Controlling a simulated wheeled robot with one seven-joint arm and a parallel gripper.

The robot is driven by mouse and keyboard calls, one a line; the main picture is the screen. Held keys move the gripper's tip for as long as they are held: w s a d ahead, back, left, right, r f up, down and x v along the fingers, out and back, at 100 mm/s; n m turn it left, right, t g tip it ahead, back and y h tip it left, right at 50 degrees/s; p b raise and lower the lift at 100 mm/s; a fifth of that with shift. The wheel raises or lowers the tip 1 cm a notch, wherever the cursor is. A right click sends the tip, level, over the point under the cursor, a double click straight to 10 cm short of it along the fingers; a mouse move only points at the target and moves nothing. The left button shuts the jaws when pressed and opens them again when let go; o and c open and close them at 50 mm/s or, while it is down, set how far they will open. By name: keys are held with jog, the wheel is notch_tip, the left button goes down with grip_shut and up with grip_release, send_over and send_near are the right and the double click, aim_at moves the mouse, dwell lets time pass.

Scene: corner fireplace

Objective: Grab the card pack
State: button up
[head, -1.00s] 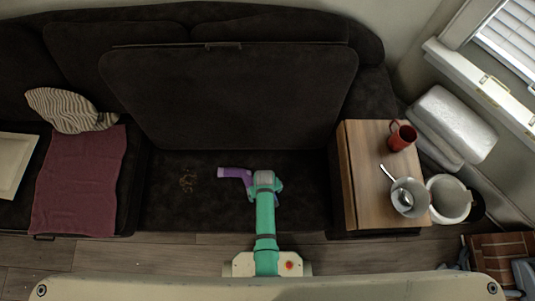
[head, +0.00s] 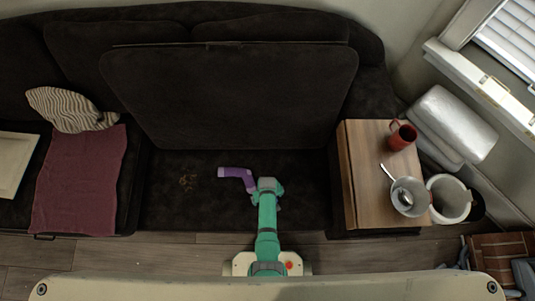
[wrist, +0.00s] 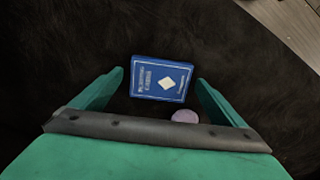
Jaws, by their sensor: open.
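My gripper (wrist: 158,80) is open, with one teal finger to each side of the pack. I see no contact between fingers and pack. A small pale purple round thing (wrist: 185,116) shows just below the pack in the wrist view. In the head view I cannot make out the pack; my teal arm covers part of the seat there.
A dark sofa back (head: 230,95) rises behind the seat. A wooden side table (head: 370,180) at right holds a red mug (head: 402,136) and a metal bowl (head: 408,197). A maroon cloth (head: 78,190) lies at left. A small brownish thing (head: 187,182) lies on the seat.

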jog(key=shift+c, duration=0.4)
jog(key=shift+w, duration=0.1)
jog(key=c, duration=1.1)
jog(key=shift+r, duration=0.15)
